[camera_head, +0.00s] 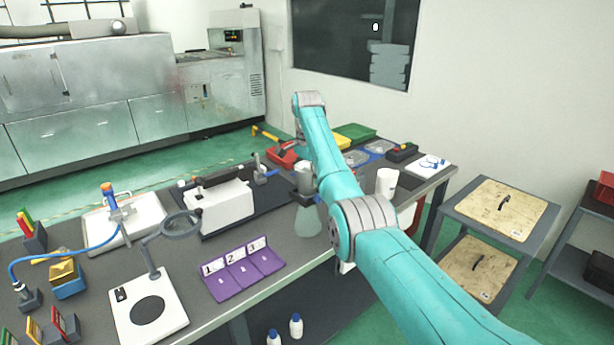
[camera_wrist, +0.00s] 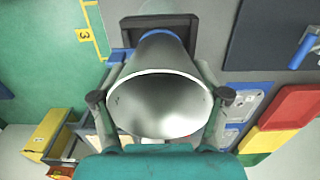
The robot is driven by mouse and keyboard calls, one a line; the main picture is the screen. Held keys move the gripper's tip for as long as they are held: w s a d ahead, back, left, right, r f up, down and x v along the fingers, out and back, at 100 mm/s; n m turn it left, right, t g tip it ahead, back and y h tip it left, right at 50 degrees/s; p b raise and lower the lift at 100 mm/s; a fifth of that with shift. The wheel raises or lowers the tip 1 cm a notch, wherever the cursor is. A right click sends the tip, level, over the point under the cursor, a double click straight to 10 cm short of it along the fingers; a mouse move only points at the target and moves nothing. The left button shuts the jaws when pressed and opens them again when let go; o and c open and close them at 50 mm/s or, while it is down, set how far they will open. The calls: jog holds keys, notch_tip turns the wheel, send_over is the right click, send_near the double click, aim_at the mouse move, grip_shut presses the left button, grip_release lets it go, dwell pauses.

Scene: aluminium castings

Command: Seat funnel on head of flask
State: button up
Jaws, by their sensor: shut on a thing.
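My gripper (camera_wrist: 160,97) is shut on the funnel, with a finger on each side. The funnel (camera_wrist: 155,85) is a smooth grey-white cone in the wrist view. Its wide round end faces the camera and it narrows toward the top of the picture. Its narrow end is not clear to see. In the head view my gripper (camera_head: 306,195) is over the bench, and the funnel is hard to make out there. A pale green, see-through flask shape (camera_head: 308,222) shows just below my gripper. I cannot tell whether funnel and flask touch.
A white cup (camera_head: 387,181) stands right of my arm. A white machine (camera_head: 222,206) and a purple numbered holder (camera_head: 243,271) are to the left. A ring on a stand (camera_head: 180,224) rises near the holder. Coloured trays (camera_head: 355,133) lie at the back.

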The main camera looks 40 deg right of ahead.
jog(key=shift+f, duration=0.35)
jog(key=o, duration=1.3)
jog(key=shift+c, duration=0.2)
notch_tip(320, 180, up, 7)
jog(key=shift+r, duration=0.2)
